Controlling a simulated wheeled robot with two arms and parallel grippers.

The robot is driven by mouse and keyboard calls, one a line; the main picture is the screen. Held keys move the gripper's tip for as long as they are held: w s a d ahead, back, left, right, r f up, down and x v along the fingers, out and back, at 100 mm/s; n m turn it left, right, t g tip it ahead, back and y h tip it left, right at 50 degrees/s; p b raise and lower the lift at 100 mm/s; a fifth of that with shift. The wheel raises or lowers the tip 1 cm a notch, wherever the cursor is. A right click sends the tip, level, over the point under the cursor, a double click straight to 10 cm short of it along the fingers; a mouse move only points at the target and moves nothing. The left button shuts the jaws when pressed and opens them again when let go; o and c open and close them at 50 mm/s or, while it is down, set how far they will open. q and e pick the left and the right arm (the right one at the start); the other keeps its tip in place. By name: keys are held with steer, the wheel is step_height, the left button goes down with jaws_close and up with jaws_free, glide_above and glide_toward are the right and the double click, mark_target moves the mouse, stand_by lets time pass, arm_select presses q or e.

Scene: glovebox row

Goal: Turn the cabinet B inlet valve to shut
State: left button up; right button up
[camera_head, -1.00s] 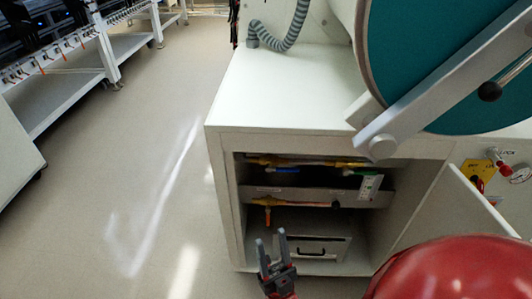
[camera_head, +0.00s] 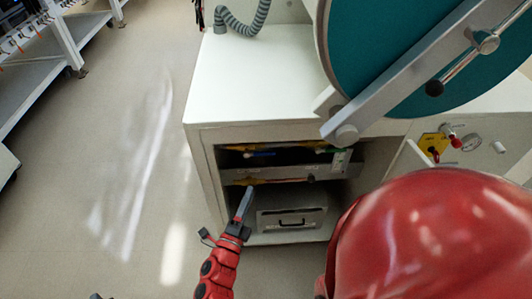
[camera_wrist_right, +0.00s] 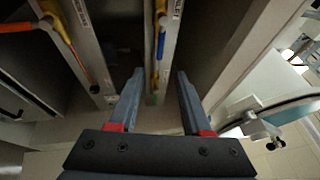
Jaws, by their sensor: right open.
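The open cabinet (camera_head: 205,165) holds two pipe rows; I cannot read which valve is the inlet. The upper row has a valve with a blue handle (camera_head: 262,154) lying along the pipe, and a green part (camera_head: 335,150) to its right. The lower row has a yellow pipe (camera_head: 265,181). In the right wrist view, an orange handle (camera_wrist_right: 18,27) stands across this lower pipe. My right gripper (camera_head: 248,190) is at the cabinet opening, open and empty. In its wrist view (camera_wrist_right: 158,75), the blue handle (camera_wrist_right: 161,45) shows beyond and between the fingertips, apart from them. My left gripper barely shows.
A drawer-like box (camera_head: 290,218) sits below the pipes.

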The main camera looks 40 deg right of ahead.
mark_target(266, 154)
steer(key=b+x, duration=0.1)
steer(key=x, duration=1.5)
steer(key=shift+d+r, duration=0.1)
steer(key=shift+d, duration=0.1)
jaws_close()
steer(key=shift+a, duration=0.1)
stand_by(0.5)
